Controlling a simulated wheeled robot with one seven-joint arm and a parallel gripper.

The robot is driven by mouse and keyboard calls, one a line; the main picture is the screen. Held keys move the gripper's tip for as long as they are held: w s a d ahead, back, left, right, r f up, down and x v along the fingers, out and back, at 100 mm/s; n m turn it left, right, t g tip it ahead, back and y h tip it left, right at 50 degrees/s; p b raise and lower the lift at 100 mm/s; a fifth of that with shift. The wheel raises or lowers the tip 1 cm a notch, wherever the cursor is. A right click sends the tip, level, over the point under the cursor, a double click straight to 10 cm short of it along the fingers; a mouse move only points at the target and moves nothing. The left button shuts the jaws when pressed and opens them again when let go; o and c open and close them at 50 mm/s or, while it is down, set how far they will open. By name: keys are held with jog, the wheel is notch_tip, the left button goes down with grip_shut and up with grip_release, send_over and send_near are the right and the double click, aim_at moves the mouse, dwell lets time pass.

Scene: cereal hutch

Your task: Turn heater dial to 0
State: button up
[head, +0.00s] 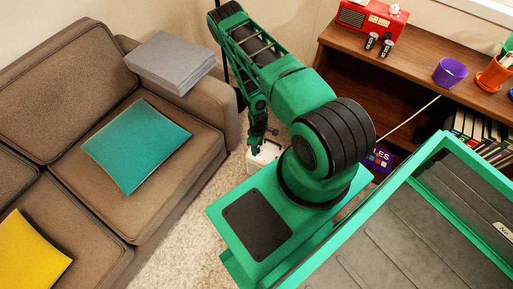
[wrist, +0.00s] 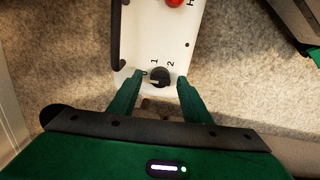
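The white heater (head: 262,160) stands on the carpet below my arm in the head view. In the wrist view its white top (wrist: 160,35) shows a round black dial (wrist: 159,77) near its lower end, with the marks 1 and 2 beside it. A mark left of the dial is partly covered by a finger. A pale line shows on the dial, but I cannot tell surely which mark it points to. My gripper (wrist: 160,76) is open, with one green finger on each side of the dial and a gap visible. It also shows in the head view (head: 257,143), over the heater.
A red knob or light (wrist: 174,2) sits farther up the heater, beside a black handle (wrist: 117,35). The brown sofa (head: 200,105) is left of my arm. A wooden hutch (head: 425,65) with a red radio (head: 370,18) stands right.

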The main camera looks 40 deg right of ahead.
notch_tip(320, 180, up, 11)
jog(key=shift+f, duration=0.15)
dwell(0.6)
dwell(0.4)
jog(key=w+d+r+m, duration=0.1)
jog(key=w+r, duration=0.1)
jog(key=r, duration=0.7)
jog(key=w+d+r+m, duration=0.1)
jog(key=w+d+r, duration=0.15)
jog(key=r, duration=0.75)
jog(key=s+r+m, duration=0.3)
jog(key=r, duration=1.4)
jog(key=s+a+r+m, duration=0.2)
jog(key=s+r+m, duration=0.1)
jog(key=s+r, duration=0.7)
jog(key=s+a+r+m, duration=0.2)
jog(key=s+r+m, duration=0.1)
jog(key=s+r, duration=0.8)
jog(key=shift+s+a+m, duration=0.25)
jog(key=shift+s+m, duration=0.05)
jog(key=shift+s, duration=0.5)
